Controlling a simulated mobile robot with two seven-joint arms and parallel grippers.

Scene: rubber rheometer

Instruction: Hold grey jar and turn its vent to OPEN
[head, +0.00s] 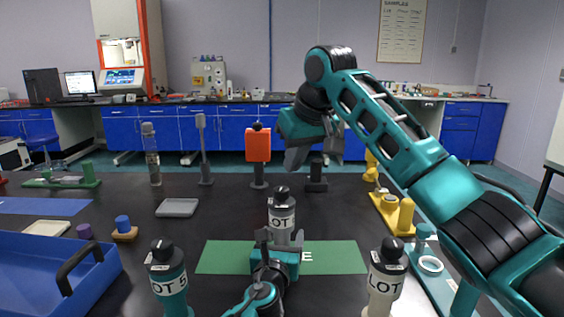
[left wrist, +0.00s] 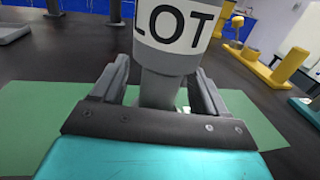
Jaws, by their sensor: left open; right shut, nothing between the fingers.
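The grey jar (head: 281,233) has a dark cap (head: 282,194) and a white LOT label, and stands upright on the green mat (head: 335,258). My left gripper (head: 279,240) is open around the jar's lower body. In the left wrist view, my left gripper (left wrist: 160,78) has one finger on each side of the grey jar (left wrist: 158,88), below the label; I cannot tell whether they touch it. The vent's marking is too small to read.
A teal jar (head: 170,284) stands at front left and a beige jar (head: 384,282) at front right. A blue tray (head: 100,270) is at left. An orange panel on a stand (head: 258,146) and a grey dish (head: 177,208) are behind. Yellow fixtures (head: 392,210) are at right.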

